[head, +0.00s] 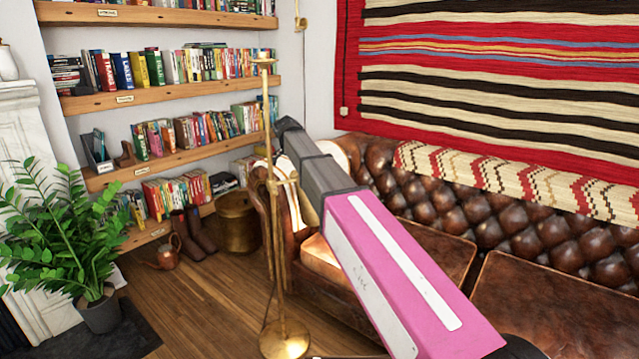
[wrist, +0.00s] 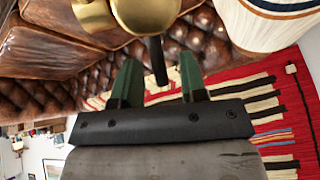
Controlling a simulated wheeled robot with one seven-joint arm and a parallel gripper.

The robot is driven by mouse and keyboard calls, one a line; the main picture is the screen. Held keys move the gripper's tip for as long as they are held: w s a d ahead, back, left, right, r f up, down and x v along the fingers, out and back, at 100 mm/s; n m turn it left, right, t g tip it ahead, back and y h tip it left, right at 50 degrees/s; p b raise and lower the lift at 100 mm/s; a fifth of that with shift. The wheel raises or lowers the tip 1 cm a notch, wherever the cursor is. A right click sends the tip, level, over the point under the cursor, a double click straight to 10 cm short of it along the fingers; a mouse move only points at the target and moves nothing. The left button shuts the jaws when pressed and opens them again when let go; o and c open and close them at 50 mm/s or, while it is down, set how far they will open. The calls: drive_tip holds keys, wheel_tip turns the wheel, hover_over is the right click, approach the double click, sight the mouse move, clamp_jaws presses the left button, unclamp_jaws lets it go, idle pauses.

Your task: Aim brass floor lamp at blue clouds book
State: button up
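The brass floor lamp (head: 271,215) stands upright on a round brass base (head: 284,340) left of the sofa. My arm's dark end is close beside its upper pole in the head view, where the fingers cannot be made out. In the wrist view my gripper (wrist: 159,66) has two green fingers apart, with a dark rod (wrist: 157,58) between them and gaps on both sides. A rounded brass part (wrist: 146,14) is just beyond the fingers. A pale shade (wrist: 275,22) shows at the upper right. I cannot pick out a blue clouds book among the shelved books.
Wooden shelves (head: 165,95) of books line the left wall. A leather sofa (head: 455,215) stands right, under a striped wall rug (head: 480,90). A potted plant (head: 70,235), watering can (head: 168,252) and brass bin (head: 238,225) stand at left. Wooden floor (head: 205,295) is clear between.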

drive_tip(key=y, duration=0.1)
drive_tip(key=d+f+g+y, duration=0.1)
drive_tip(key=shift+w+d+f+y, duration=0.15)
drive_tip(key=shift+w+d+y, duration=0.05)
drive_tip(key=shift+w+y, duration=0.2)
drive_tip(key=shift+w+d+f+m+g+y, duration=0.15)
drive_tip(key=shift+f+g+y, duration=0.25)
drive_tip(key=shift+y, duration=0.2)
drive_tip(key=shift+s+d+f+m+g+y, duration=0.15)
drive_tip(key=shift+f+g+y, duration=0.1)
drive_tip(key=shift+g+y, duration=0.25)
wheel_tip(320, 180, up, 11)
drive_tip(key=s, duration=0.2)
drive_tip(key=s+d+f+n, duration=0.2)
drive_tip(key=s+d+f, duration=0.2)
drive_tip(key=f, duration=0.5)
drive_tip(key=s+d+f+n, duration=0.2)
drive_tip(key=s+d+f, duration=0.3)
drive_tip(key=f, duration=0.5)
drive_tip(key=s+d+f+n, duration=0.3)
drive_tip(key=s+d+f, duration=0.2)
drive_tip(key=f, duration=0.4)
drive_tip(key=shift+s+d+f+g, duration=0.2)
drive_tip(key=shift+d+f+g, duration=0.2)
drive_tip(key=shift+d, duration=0.4)
drive_tip(key=shift+r, duration=0.1)
drive_tip(key=shift+c, duration=0.3)
